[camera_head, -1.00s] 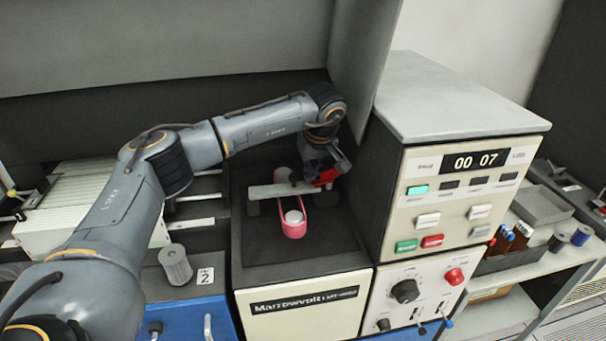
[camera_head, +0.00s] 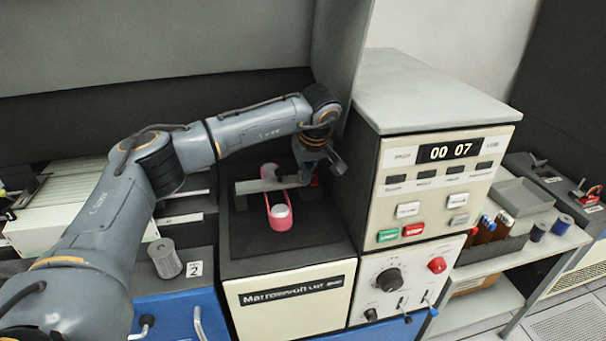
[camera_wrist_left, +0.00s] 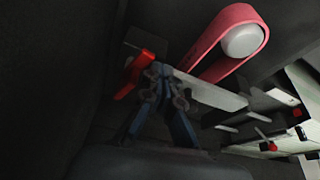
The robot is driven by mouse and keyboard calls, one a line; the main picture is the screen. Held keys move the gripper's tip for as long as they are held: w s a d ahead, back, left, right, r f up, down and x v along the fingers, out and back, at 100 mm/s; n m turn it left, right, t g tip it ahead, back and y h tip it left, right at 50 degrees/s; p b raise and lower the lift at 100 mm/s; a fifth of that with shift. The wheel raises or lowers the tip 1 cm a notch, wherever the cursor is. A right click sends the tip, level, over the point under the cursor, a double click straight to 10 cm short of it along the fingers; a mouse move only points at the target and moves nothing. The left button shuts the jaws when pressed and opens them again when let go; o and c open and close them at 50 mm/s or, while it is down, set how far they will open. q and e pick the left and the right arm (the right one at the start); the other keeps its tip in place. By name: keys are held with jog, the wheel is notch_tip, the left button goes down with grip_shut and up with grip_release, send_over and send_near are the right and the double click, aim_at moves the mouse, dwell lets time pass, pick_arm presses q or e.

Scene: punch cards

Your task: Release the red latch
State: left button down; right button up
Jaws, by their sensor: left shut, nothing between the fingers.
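The red latch (camera_head: 315,182) shows only as a small red patch behind my left gripper (camera_head: 305,177) in the head view. In the left wrist view the red latch (camera_wrist_left: 132,76) stands beside the end of a pale flat bar (camera_wrist_left: 205,90). My left gripper (camera_wrist_left: 163,78) is shut and empty, its fingertips close beside the latch and the bar's end. I cannot tell whether they touch. My right gripper is not in view.
A console (camera_head: 440,100) reading 00 07 stands close on the right of the latch. A grey wall panel rises behind. A grey spool (camera_head: 165,259) sits at the left by a "2" label. The machine's dark top in front of the pink band is clear.

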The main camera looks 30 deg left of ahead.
pick_arm(q)
jog(key=shift+w+a, duration=0.1)
jog(key=shift+w, duration=0.05)
jog(key=shift+w+a, duration=0.25)
jog(key=shift+w, duration=0.35)
jog(key=shift+r, duration=0.25)
jog(key=v, duration=1.1)
jog(key=shift+s+d+r, duration=0.15)
jog(key=shift+d+r, duration=0.1)
